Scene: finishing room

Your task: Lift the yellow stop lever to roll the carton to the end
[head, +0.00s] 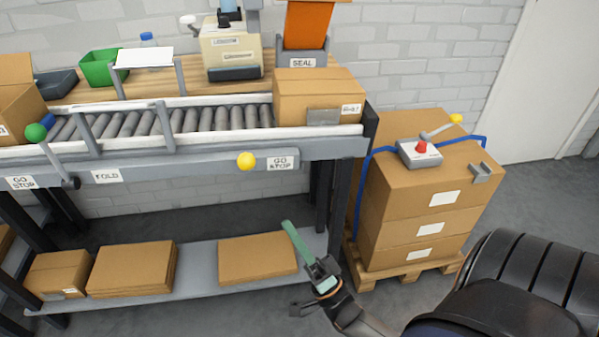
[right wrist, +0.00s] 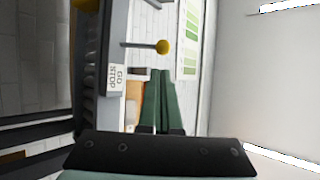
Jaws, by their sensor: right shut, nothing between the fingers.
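The yellow stop lever's round knob (head: 246,161) sticks out from the front of the conveyor rail, left of a GO/STOP label (head: 282,162). In the right wrist view the yellow knob (right wrist: 162,46) is on a thin dark rod, beyond my fingertips. A carton (head: 305,95) sits at the right end of the rollers, near the end post. My right gripper (head: 288,226), with green fingers, is shut and empty. It is below and right of the knob in the head view, apart from it. My left gripper is not in view.
A green-knobbed lever (head: 36,132) stands at the left beside another carton (head: 20,100). A lower shelf (head: 200,275) holds flat cartons. Right of the conveyor, stacked cartons (head: 420,215) on a pallet carry a control box (head: 420,152) and another yellow-knobbed lever (head: 456,118).

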